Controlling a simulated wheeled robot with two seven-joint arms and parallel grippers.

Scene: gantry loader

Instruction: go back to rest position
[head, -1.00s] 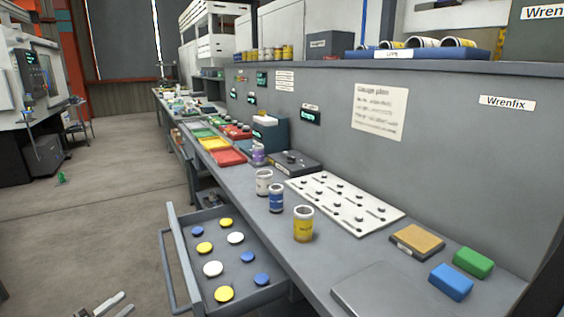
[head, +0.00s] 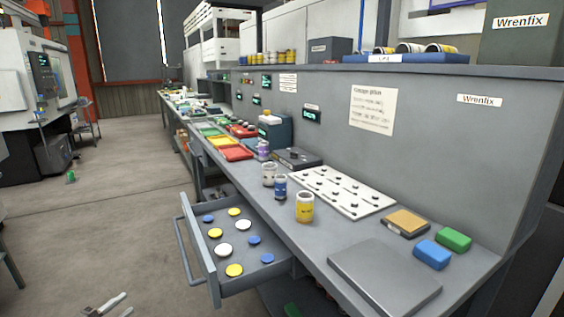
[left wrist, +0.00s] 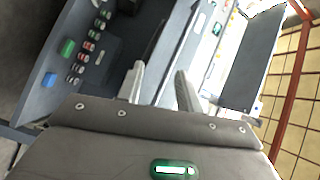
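My left gripper (head: 107,304) shows at the bottom left of the head view, low over the floor and apart from the bench and drawer. In the left wrist view its two pale fingers (left wrist: 160,86) stand apart with nothing between them. My right gripper is in neither view.
An open drawer (head: 207,262) with yellow, white and blue discs juts from the grey bench (head: 318,254). Cans, including a yellow one (head: 304,207), a white pegged plate (head: 342,192), and blue (head: 432,255) and green (head: 454,239) blocks stand on the bench.

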